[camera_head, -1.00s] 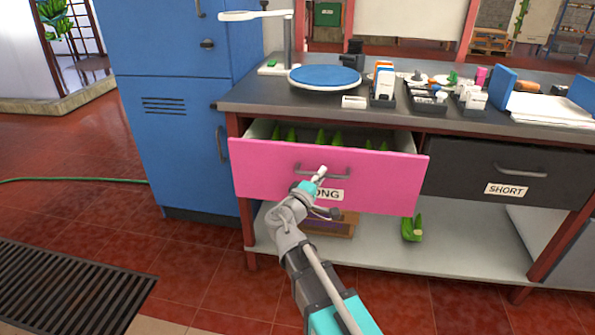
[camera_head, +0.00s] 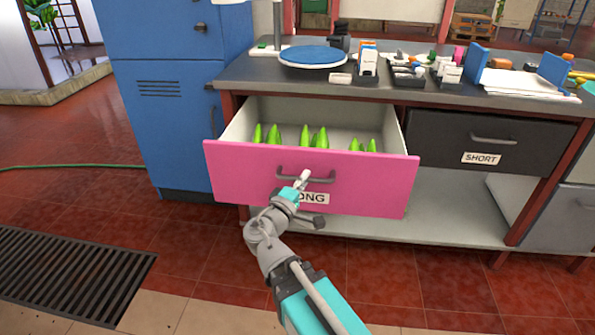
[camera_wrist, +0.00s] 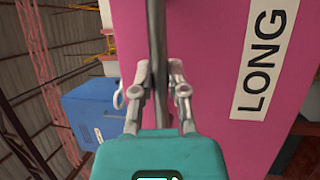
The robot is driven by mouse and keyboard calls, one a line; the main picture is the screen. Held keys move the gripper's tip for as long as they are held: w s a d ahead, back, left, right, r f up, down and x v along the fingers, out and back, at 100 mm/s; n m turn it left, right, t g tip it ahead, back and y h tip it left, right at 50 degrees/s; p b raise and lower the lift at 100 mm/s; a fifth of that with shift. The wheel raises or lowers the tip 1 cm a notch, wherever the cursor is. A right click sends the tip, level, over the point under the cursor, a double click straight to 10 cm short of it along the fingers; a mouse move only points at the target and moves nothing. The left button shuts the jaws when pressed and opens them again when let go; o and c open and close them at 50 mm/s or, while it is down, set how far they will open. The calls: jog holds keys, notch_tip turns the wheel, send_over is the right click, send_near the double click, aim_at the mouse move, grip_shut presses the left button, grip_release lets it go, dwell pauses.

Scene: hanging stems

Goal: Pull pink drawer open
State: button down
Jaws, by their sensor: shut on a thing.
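The pink drawer (camera_head: 240,178) stands well out from the bench, with its inside showing. Several green pointed stems (camera_head: 315,137) stand in it. Its front has a grey bar handle (camera_head: 326,178) and a label reading LONG (camera_head: 312,198). My gripper (camera_head: 303,178) is at the handle's left-middle part. In the wrist view my gripper (camera_wrist: 158,78) has its two fingers closed around the handle bar (camera_wrist: 156,40), with the pink front (camera_wrist: 210,75) and the LONG label (camera_wrist: 264,62) behind.
A dark drawer labelled SHORT (camera_head: 490,145) is shut at the right. The bench top (camera_head: 440,97) holds a blue round plate (camera_head: 313,57) and small items. A blue cabinet (camera_head: 165,120) stands at the left. The tiled floor in front is clear, with a grate (camera_head: 70,280) at the left.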

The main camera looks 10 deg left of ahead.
jog(key=shift+s+d, duration=0.15)
jog(key=shift+s, duration=0.5)
